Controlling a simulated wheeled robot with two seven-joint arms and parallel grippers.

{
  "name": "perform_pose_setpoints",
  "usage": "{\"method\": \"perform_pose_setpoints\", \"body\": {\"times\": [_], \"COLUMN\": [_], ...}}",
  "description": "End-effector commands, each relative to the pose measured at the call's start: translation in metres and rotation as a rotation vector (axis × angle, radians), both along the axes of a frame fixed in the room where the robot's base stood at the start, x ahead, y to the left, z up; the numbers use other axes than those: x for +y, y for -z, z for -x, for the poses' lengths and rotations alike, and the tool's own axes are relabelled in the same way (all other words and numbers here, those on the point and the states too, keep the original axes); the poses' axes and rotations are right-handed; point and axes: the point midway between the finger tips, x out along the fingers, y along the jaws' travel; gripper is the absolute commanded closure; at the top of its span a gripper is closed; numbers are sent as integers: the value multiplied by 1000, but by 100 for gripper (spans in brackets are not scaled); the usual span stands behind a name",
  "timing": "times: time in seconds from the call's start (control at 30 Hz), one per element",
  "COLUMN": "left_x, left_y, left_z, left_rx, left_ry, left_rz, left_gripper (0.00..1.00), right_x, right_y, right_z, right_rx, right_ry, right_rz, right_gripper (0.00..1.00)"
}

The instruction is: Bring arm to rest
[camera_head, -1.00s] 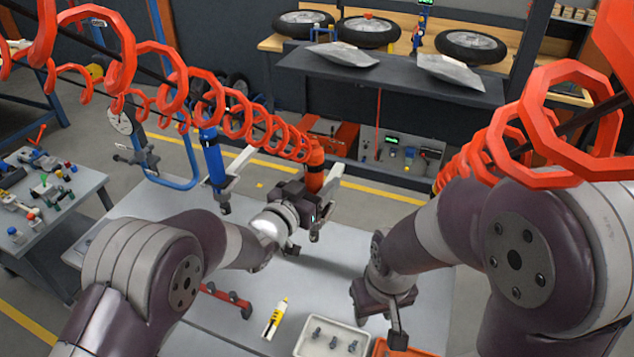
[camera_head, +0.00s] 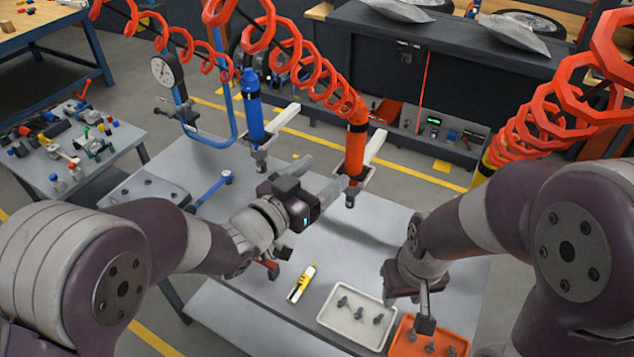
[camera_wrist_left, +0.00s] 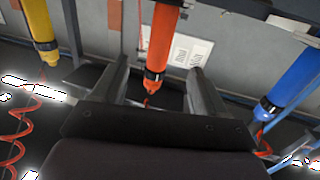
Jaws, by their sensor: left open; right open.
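My left gripper (camera_head: 322,172) is open and empty above the grey workbench (camera_head: 205,320), its fingers pointing to the back right. In the left wrist view its two fingers (camera_wrist_left: 158,80) stand wide apart. A hanging orange tool (camera_head: 356,150) shows between and beyond them in that view, with no clear contact. A hanging blue tool (camera_head: 252,108) is to the left and behind the gripper in the head view. My right gripper (camera_head: 424,305) points down near the orange tray; its jaws are partly hidden by its own body.
A white tray (camera_head: 327,318) with several bolts and an orange tray (camera_head: 455,347) lie at the bench front. A blue-handled tool (camera_head: 215,188) lies farther left. Red coiled hoses hang overhead. A dial gauge (camera_head: 166,72) stands at the back left.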

Motion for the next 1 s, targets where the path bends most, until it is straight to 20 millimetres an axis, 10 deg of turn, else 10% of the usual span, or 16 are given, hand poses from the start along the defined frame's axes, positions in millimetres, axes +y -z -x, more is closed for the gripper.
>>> {"method": "perform_pose_setpoints", "body": {"times": [0.53, 0.67, 0.83, 1.0], "left_x": [5, 19, 106, 191], "left_y": [1, 39, 120, 149], "left_z": [4, 1, 33, 124], "left_rx": [0, 111, 564, 1089], "left_ry": [-2, -69, -312, -482], "left_rz": [-11, -148, -502, -674], "left_gripper": [27, 27, 27, 27], "right_x": [0, 0, 0, 0], "right_y": [1, 1, 1, 1], "right_z": [0, 0, 0, 0], "right_rx": [0, 0, 0, 0], "right_ry": [0, 0, 0, 0], "right_rz": [0, 0, 0, 0], "right_gripper": [57, 57, 57, 57]}}
